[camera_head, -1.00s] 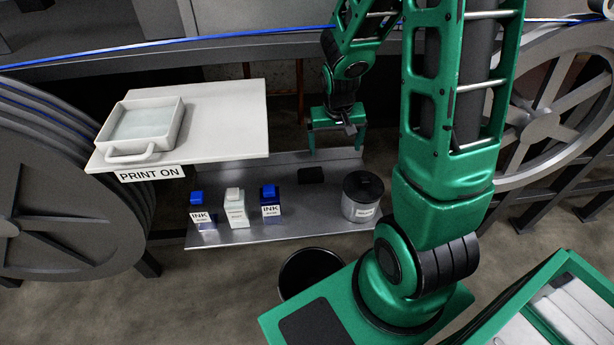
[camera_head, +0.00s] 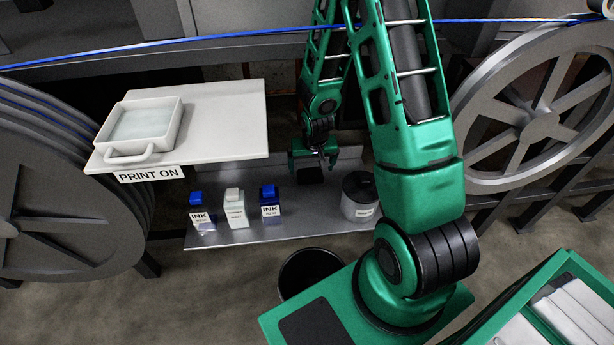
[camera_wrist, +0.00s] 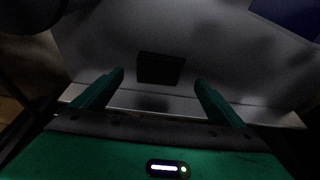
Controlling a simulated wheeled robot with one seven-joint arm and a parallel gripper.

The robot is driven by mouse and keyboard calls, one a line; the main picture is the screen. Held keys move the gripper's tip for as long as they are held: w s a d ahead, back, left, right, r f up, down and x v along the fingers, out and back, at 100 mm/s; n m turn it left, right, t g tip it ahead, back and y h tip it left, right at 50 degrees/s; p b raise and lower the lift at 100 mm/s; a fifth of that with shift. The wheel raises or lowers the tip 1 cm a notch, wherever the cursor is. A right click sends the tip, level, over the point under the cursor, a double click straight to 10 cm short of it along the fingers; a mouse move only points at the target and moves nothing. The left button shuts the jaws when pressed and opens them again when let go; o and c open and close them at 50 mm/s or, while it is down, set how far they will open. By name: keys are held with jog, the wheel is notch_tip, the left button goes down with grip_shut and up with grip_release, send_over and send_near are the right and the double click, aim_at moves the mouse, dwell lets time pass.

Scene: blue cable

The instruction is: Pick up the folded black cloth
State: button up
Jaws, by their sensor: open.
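The folded black cloth (camera_head: 310,175) is a small dark rectangle on the grey metal shelf (camera_head: 260,232), between the blue-capped ink bottle and the round canister. In the wrist view the cloth (camera_wrist: 161,68) lies just beyond and between my fingertips, with a dark shadow on the near side. My gripper (camera_head: 313,165) is open and empty over the back of the shelf. In the head view it partly covers the cloth. In the wrist view my gripper (camera_wrist: 160,82) has its two green fingers wide apart, with the cloth not between the pads.
Ink bottles (camera_head: 271,203) and a white bottle (camera_head: 235,208) stand left of the cloth. A grey canister (camera_head: 358,196) stands close on its right. A white board (camera_head: 225,115) with a tray (camera_head: 143,125) overhangs the shelf's left. A blue cable (camera_head: 230,34) runs above.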

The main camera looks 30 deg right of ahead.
aim_at(309, 172)
jog(key=shift+w+x, duration=0.2)
jog(key=shift+x, duration=1.15)
jog(key=shift+w+x, duration=0.15)
jog(key=shift+x, duration=1.2)
jog(key=shift+r, duration=0.15)
jog(key=shift+c, duration=0.3)
jog(key=c, duration=1.1)
